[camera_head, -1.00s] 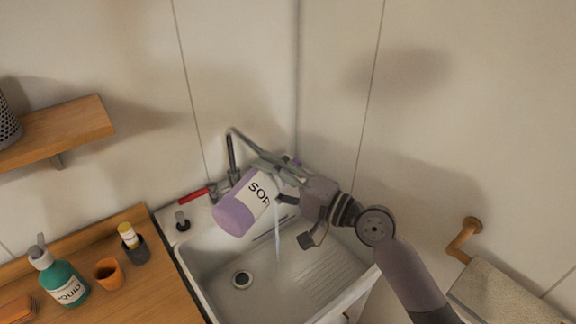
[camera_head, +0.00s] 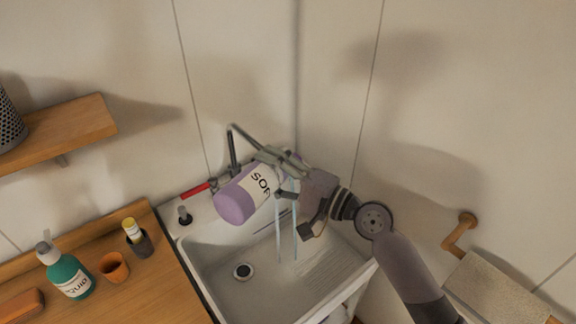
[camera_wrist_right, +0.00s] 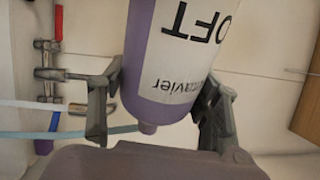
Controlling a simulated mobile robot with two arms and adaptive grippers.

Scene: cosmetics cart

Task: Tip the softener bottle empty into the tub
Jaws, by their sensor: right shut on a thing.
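The purple softener bottle (camera_head: 237,203) with a white label is tilted over the white tub (camera_head: 215,270), its base to the left. My right gripper (camera_head: 281,176) is shut on its neck end, which it partly hides in the head view. In the right wrist view my right gripper's fingers (camera_wrist_right: 155,105) flank the bottle (camera_wrist_right: 150,75), and its small mouth shows. A bluish stream (camera_wrist_right: 70,134) runs from the mouth, beside a paler stream (camera_wrist_right: 40,104). Both streams fall into the tub in the head view. My left gripper is not in view.
A grey tap (camera_head: 232,150) with a red handle (camera_head: 195,191) stands behind the bottle, close to it. A wooden counter (camera_head: 150,290) at left holds a teal pump bottle (camera_head: 70,277), an orange cup (camera_head: 114,267) and a dark cup (camera_head: 144,244). A towel (camera_head: 490,292) hangs at right.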

